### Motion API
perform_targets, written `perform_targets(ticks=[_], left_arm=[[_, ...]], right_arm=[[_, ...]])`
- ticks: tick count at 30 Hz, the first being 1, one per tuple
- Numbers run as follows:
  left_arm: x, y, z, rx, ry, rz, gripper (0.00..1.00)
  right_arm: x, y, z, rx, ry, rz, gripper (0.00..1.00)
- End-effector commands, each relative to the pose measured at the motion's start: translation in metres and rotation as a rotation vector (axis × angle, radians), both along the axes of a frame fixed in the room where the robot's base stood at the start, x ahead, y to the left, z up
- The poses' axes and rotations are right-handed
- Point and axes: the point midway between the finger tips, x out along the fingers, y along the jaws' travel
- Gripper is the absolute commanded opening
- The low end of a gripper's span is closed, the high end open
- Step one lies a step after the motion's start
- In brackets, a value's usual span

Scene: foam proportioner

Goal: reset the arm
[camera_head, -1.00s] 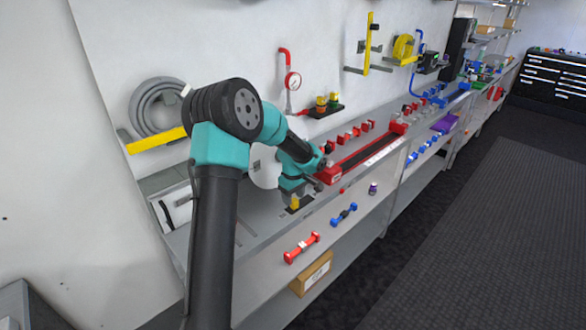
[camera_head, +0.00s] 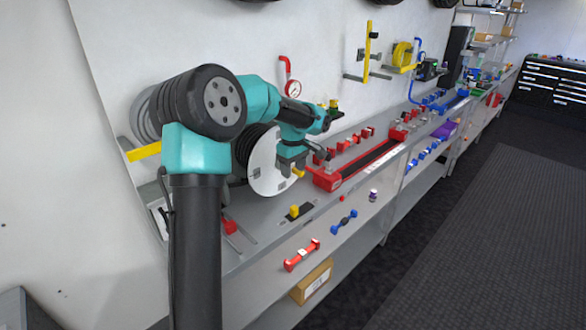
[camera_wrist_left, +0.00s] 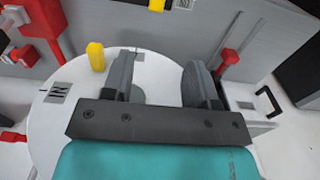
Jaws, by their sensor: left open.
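My left arm comes in from the left in the head view, with the elbow high and the forearm reaching right. My left gripper (camera_head: 292,163) points down over the bench, in front of a white disc (camera_head: 266,168) of a dark reel. In the left wrist view the two dark fingers (camera_wrist_left: 160,75) stand apart with nothing between them. The white disc (camera_wrist_left: 50,130) lies behind them there, with a yellow knob (camera_wrist_left: 96,56) left of the fingers. My right gripper is not in view.
A red rail fixture (camera_head: 327,181) lies on the bench right of the gripper. A yellow block (camera_head: 294,211) sits on a dark plate below it.

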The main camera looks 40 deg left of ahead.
Motion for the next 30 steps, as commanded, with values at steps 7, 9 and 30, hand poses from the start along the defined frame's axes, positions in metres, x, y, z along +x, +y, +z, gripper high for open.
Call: perform_targets(ticks=[7, 9, 30], left_arm=[[0.000, 0.000, 0.000, 0.000, 0.000, 0.000, 0.53], [0.000, 0.000, 0.000, 0.000, 0.000, 0.000, 0.53], [-0.010, -0.144, -0.212, -0.202, -0.104, -0.600, 0.53]], right_arm=[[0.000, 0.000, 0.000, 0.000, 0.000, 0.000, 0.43], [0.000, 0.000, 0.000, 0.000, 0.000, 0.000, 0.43], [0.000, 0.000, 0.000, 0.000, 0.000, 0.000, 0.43]])
